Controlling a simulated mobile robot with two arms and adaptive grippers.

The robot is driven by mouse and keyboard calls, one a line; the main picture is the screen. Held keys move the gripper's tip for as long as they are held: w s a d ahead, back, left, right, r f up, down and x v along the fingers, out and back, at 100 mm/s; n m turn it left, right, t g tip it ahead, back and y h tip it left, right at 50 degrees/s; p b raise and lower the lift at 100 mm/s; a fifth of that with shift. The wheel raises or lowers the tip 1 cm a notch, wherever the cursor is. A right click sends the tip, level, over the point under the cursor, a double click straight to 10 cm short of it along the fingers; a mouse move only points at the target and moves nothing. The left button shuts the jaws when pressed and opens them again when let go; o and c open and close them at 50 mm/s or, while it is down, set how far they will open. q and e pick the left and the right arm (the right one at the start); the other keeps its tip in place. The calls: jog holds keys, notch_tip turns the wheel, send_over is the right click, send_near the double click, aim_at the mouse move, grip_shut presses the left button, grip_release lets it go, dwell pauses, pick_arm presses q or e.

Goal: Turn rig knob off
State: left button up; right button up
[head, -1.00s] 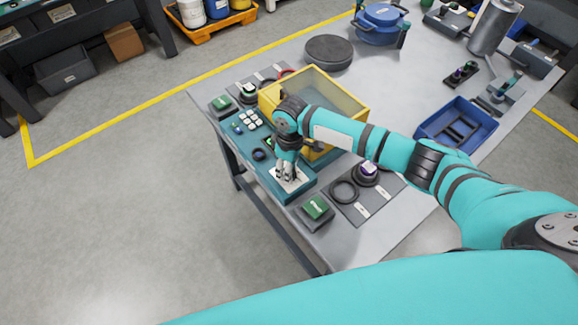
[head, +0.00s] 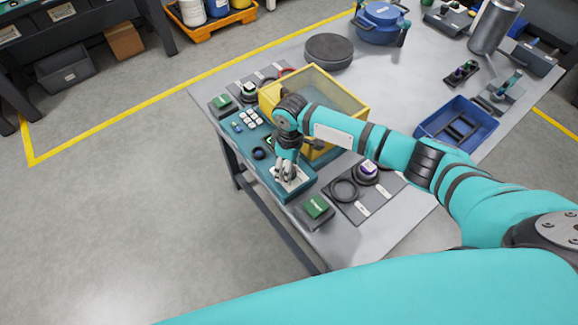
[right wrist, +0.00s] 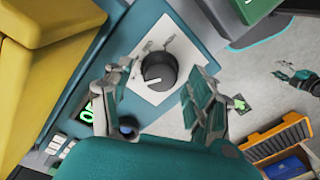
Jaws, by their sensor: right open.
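The rig knob (right wrist: 159,70) is a round dark knob on a white plate (right wrist: 150,97) at the end of the teal rig panel (head: 270,178). In the head view the right gripper (head: 285,178) is over the plate and hides the knob. A green-lit display (right wrist: 89,112) is partly hidden by a finger. My left gripper (right wrist: 297,77) seems to show small at the right wrist view's right edge.
A yellow-framed box (head: 362,106) stands behind the knob. Black rings (head: 344,190) lie on a grey mat. A blue tray (head: 489,126) is further right. Open floor lies left of the table.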

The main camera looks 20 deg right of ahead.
notch_tip(320, 180, up, 12)
jog(key=shift+w+d, duration=0.2)
jog(key=shift+w, duration=0.05)
jog(key=shift+f, duration=0.15)
dwell(0.4)
